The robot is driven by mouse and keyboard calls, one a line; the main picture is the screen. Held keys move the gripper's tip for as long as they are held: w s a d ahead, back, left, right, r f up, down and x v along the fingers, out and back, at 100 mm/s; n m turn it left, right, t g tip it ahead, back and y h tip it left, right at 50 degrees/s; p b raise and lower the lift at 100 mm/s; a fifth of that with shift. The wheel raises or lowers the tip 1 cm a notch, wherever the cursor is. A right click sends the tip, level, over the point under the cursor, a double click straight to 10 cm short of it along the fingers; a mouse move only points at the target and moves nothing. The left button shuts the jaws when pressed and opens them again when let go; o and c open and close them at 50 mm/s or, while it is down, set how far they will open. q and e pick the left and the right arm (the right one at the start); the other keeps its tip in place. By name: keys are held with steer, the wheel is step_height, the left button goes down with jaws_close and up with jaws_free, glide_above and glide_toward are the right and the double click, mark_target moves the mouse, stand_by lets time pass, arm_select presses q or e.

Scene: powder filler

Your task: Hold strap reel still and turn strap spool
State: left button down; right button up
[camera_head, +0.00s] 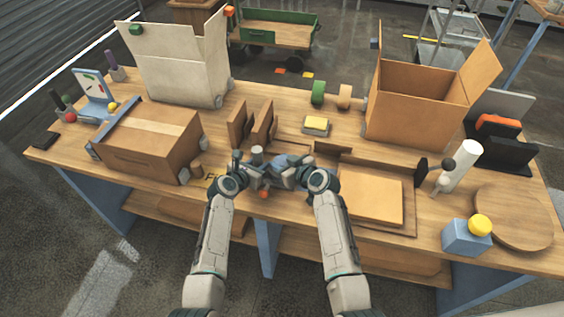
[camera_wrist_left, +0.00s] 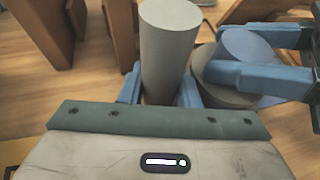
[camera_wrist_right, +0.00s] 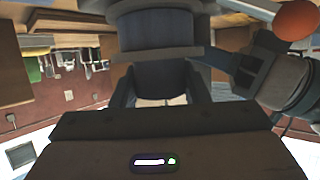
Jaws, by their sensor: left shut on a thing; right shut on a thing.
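The strap reel's upright grey post (camera_wrist_left: 168,45) stands between the fingers of my left gripper (camera_wrist_left: 160,95), which is shut on it. To its right in the left wrist view is the strap spool (camera_wrist_left: 224,92), a grey round piece with a wider disc. The blue fingers of my right gripper (camera_wrist_left: 245,65) close around its upper part. In the right wrist view a dark flanged cylinder (camera_wrist_right: 160,38) sits between my right fingers (camera_wrist_right: 160,90). In the head view both grippers, left (camera_head: 256,170) and right (camera_head: 290,170), meet close together over the table's front, largely hiding the reel's base.
An orange ball (camera_head: 264,194) sits just in front of the grippers. Upright brown boards (camera_head: 262,122) stand behind them. A taped carton (camera_head: 150,140) is left, and a flat cardboard piece (camera_head: 372,195) lies close on the right. An open box (camera_head: 415,105) stands back right.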

stand_by(0.3)
steer(key=o, duration=1)
steer(key=shift+c, duration=0.2)
steer(key=v, duration=1.2)
steer(key=shift+s+a+f, duration=0.1)
